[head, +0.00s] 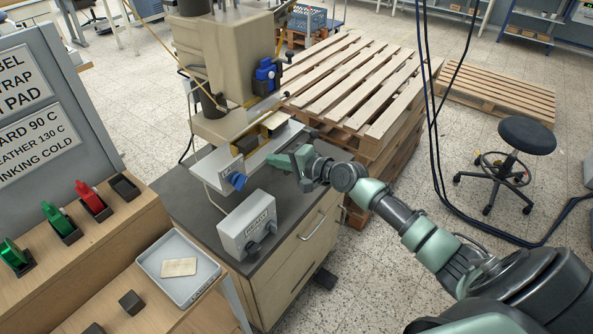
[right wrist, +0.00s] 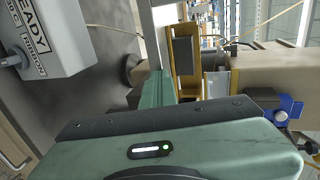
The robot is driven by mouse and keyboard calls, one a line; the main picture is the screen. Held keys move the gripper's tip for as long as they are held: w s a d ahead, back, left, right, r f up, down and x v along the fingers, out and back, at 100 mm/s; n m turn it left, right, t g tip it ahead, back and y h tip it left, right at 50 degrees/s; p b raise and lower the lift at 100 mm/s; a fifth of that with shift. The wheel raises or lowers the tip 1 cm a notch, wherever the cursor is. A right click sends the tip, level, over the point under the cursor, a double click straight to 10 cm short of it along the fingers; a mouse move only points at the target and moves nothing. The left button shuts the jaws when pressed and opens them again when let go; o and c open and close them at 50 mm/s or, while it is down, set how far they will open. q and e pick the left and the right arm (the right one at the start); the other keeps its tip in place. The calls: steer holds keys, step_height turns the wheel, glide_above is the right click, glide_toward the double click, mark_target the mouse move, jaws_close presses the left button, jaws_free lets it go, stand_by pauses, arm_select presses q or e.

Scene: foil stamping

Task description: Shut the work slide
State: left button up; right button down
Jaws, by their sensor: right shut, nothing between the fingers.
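The stamping machine (head: 225,75) is a beige press on a dark-topped cabinet. Its work slide (head: 265,150) looks like the pale metal part at the front, below the head, with a brass-coloured block (head: 273,121) above it; how far it is out is hard to tell. My right gripper (head: 287,160) is shut and empty, at the slide's right front end; whether it touches is unclear. In the right wrist view, the green fingers (right wrist: 158,86) point up beside a brass-coloured frame (right wrist: 184,75). My left gripper is not in view.
A pallet stack (head: 350,85) is beyond the cabinet. A grey tray (head: 182,292) lies on the wooden bench at lower left.

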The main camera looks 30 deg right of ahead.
mark_target(254, 145)
steer(key=w+a+b, duration=0.1)
steer(key=w, duration=0.2)
steer(key=w+a+b, duration=0.1)
steer(key=w, duration=0.2)
steer(key=w+a, duration=0.2)
steer(key=w, duration=0.1)
steer(key=shift+w+f+b, duration=0.1)
steer(key=shift+w+b, duration=0.2)
steer(key=shift+b, duration=0.1)
steer(key=shift+w+r, duration=0.1)
steer(key=shift+r, duration=0.2)
steer(key=shift+a, duration=0.1)
